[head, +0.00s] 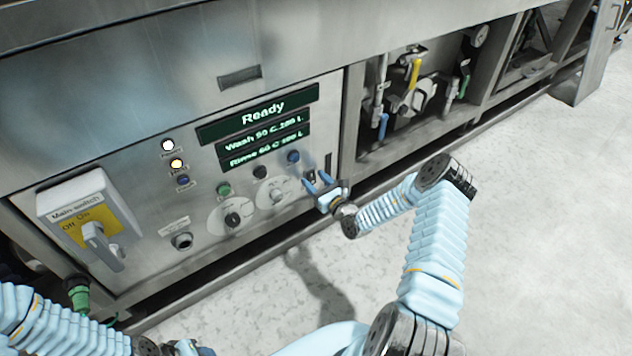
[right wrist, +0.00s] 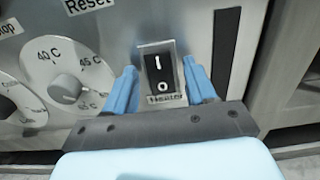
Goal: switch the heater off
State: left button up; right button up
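The heater switch (right wrist: 159,78) is a black rocker marked I above and O below, with a "Heater" label under it in the right wrist view. In the head view the switch (head: 310,175) sits at the panel's lower right, partly behind my gripper. My right gripper (right wrist: 163,85) is open, one blue finger on each side of the switch, with nothing between the fingers but the view of it. It also shows in the head view (head: 318,184), in front of the panel. I cannot tell whether it touches the panel. My left gripper is not clearly in view; only blue arm parts show at lower left.
Left of the switch are temperature dials (right wrist: 66,87) and a blue button (head: 293,157). The display (head: 262,112) reads "Ready". A main switch (head: 95,235) is far left. Pipes and a yellow-handled valve (head: 414,73) are in the bay to the right. The floor in front is clear.

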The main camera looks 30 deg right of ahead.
jog(key=c, duration=0.9)
jog(key=f+t+b, duration=0.1)
jog(key=t+b, duration=0.1)
jog(key=b, duration=0.1)
jog(key=f+t+b, duration=0.1)
jog(key=t+b, duration=0.1)
jog(key=b, duration=0.2)
jog(key=shift+c, duration=0.2)
jog(key=shift+r+t+b, duration=0.25)
jog(key=shift+t+b, duration=0.1)
jog(key=shift+t, duration=0.15)
jog(key=shift+r, duration=0.1)
jog(key=o, duration=1.1)
jog(key=shift+c, duration=0.2)
jog(key=shift+s, duration=0.1)
